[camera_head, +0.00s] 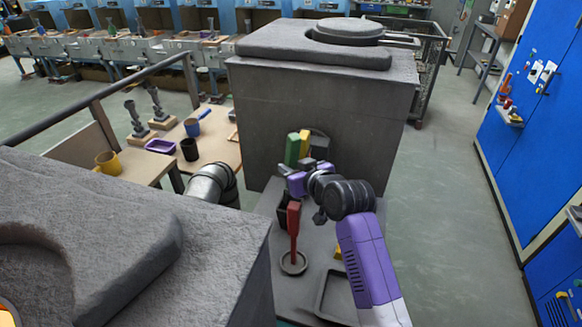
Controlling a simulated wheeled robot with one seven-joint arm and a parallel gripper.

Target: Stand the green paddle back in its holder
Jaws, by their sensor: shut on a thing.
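The green paddle (292,149) is upright in front of the dark block's front face. Its lower end is hidden behind my gripper (296,168). My gripper is small in view and appears shut on the green paddle; the grip itself is partly hidden. A yellow piece (304,142) shows just right of the green paddle; I cannot tell if it is separate. A red paddle (294,228) stands upright in a round ring-shaped holder (294,264) on the grey bench. A dark box-like holder (283,213) is partly hidden behind the red paddle. I cannot tell which holder is the green paddle's.
A shallow dark tray (322,304) lies on the bench, right of the red paddle. A large dark stone-like block (290,110) stands behind the bench. Another (215,235) fills the lower left. A wooden table (215,150) holds cups and a purple dish (160,146).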

